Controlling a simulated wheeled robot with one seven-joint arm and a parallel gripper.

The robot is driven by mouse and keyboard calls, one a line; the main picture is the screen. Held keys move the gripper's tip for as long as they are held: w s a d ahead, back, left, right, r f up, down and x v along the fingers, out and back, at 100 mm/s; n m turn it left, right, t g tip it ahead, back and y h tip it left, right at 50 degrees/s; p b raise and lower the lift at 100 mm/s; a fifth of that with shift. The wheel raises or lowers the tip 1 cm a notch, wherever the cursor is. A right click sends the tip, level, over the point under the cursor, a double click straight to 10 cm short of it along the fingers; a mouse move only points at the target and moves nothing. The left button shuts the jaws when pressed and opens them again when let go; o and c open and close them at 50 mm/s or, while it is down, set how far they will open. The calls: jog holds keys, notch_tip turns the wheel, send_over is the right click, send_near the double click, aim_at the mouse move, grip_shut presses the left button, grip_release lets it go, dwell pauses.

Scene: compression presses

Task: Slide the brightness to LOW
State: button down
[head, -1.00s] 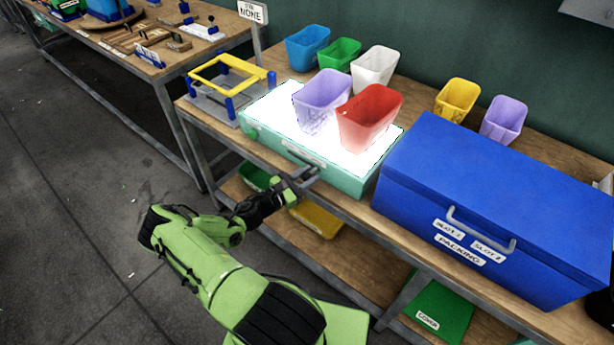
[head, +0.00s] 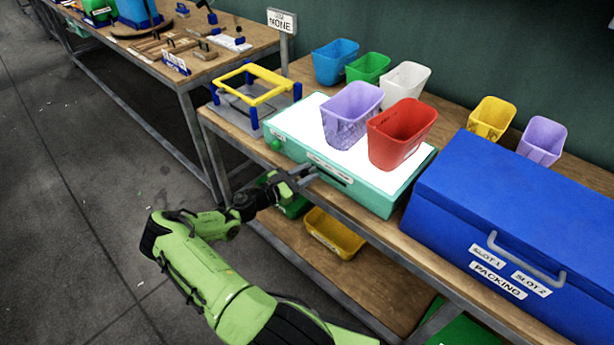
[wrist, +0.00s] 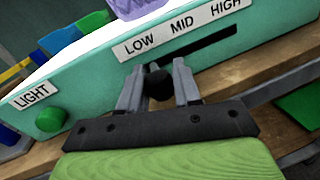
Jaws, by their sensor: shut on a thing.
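The light box (head: 345,180) is a teal box with a lit white top on the bench. In the wrist view its front (wrist: 90,85) carries a label strip (wrist: 181,27) reading LOW, MID, HIGH from left to right, above a dark slot (wrist: 212,45). The black slider knob (wrist: 159,84) is at the left end of the slot, below LOW. My gripper (wrist: 158,78) is shut on the knob, a finger on each side. In the head view my gripper (head: 306,175) is at the box's front face. The fingers partly hide the slot's left end.
A green knob (wrist: 50,120) under the LIGHT label is left of the slider. A purple bin (head: 351,115) and a red bin (head: 402,134) stand on the lit top. A blue chest (head: 520,215) stands close on the right. A yellow-framed stand (head: 255,92) is on the left.

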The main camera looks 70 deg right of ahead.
jog(key=c, duration=0.8)
grip_release()
jog(key=shift+w+d, duration=0.1)
jog(key=shift+w, duration=0.15)
jog(key=v, duration=1.5)
jog(key=shift+a+p, duration=0.4)
jog(key=shift+w+r, duration=0.1)
jog(key=shift+w, duration=0.05)
